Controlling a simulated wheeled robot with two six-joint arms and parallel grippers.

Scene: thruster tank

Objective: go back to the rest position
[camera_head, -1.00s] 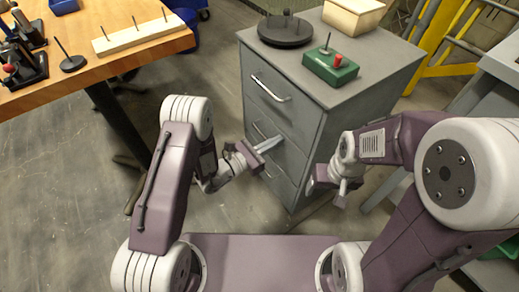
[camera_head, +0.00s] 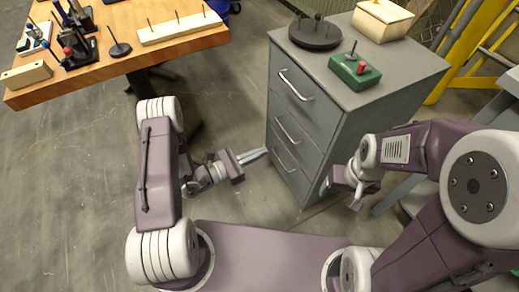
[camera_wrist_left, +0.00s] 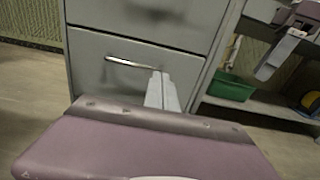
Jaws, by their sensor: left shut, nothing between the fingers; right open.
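My left gripper (camera_head: 254,155) is shut and empty, its pale fingers pointing at the grey drawer cabinet (camera_head: 345,130). In the left wrist view its fingers (camera_wrist_left: 162,92) show together in front of the cabinet's lower drawer, beside a handle (camera_wrist_left: 133,64); a small gap to the cabinet appears in the head view. My right gripper (camera_head: 357,203) is open and empty, low by the cabinet's right side, and partly hidden by its own wrist. The cabinet's drawers look closed.
On the cabinet stand a dark round base (camera_head: 315,36), a green block with a red knob (camera_head: 355,72) and a wooden box (camera_head: 384,18). A wooden table (camera_head: 95,65) with pegged stands is at the left. A yellow frame (camera_head: 470,50) stands at the right. Floor between is open.

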